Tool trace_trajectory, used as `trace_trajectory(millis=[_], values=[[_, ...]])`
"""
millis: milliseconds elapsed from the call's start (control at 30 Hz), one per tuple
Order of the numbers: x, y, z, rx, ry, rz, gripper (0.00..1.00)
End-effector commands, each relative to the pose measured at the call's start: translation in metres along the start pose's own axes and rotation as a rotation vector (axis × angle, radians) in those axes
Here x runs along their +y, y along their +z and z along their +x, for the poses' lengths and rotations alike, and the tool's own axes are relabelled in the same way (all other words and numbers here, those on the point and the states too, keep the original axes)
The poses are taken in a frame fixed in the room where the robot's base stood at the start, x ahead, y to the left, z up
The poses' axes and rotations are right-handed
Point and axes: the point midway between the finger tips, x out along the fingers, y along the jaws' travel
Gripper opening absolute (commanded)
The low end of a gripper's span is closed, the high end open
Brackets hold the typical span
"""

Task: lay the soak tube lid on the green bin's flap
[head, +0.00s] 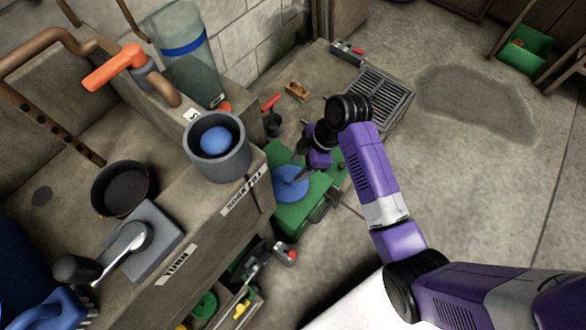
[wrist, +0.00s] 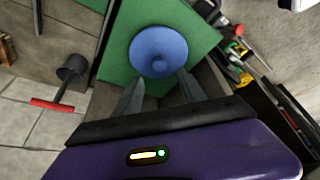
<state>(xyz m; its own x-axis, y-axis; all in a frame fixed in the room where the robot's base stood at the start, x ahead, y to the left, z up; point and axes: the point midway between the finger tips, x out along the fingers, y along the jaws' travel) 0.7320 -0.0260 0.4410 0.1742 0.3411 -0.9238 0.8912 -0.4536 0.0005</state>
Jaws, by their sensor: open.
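The blue round lid with a small knob (head: 290,183) lies flat on the green bin's flap (head: 292,218). In the wrist view the lid (wrist: 158,48) rests on the green flap (wrist: 116,50), inside its edges. My gripper (head: 301,178) is over the lid from the back right. In the wrist view my gripper (wrist: 160,78) is open, its two fingers apart on either side of the lid's near edge, with the knob just ahead between them. I cannot tell whether the fingers touch the lid. The grey soak tube (head: 217,150) stands uncovered on the ledge, a blue ball inside.
A floor grate (head: 378,98) is beyond my arm. A black pan (head: 123,188) and a lever box (head: 140,240) sit on the ledge. Open floor lies right.

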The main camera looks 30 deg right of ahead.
Motion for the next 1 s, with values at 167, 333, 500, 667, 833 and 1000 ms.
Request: trace_trajectory(millis=[167, 333, 500, 667, 833, 1000], values=[[0.001, -0.001, -0.035, 0.000, 0.002, 0.001, 0.48], [0.001, 0.000, -0.049, 0.000, 0.001, 0.001, 0.48], [0.000, 0.000, -0.052, 0.000, 0.000, 0.001, 0.48], [-0.002, 0.001, -0.049, 0.000, 0.006, 0.010, 0.48], [-0.025, 0.005, -0.025, 0.008, 0.086, 0.110, 0.48], [-0.064, 0.015, -0.003, 0.042, 0.251, 0.288, 0.48]])
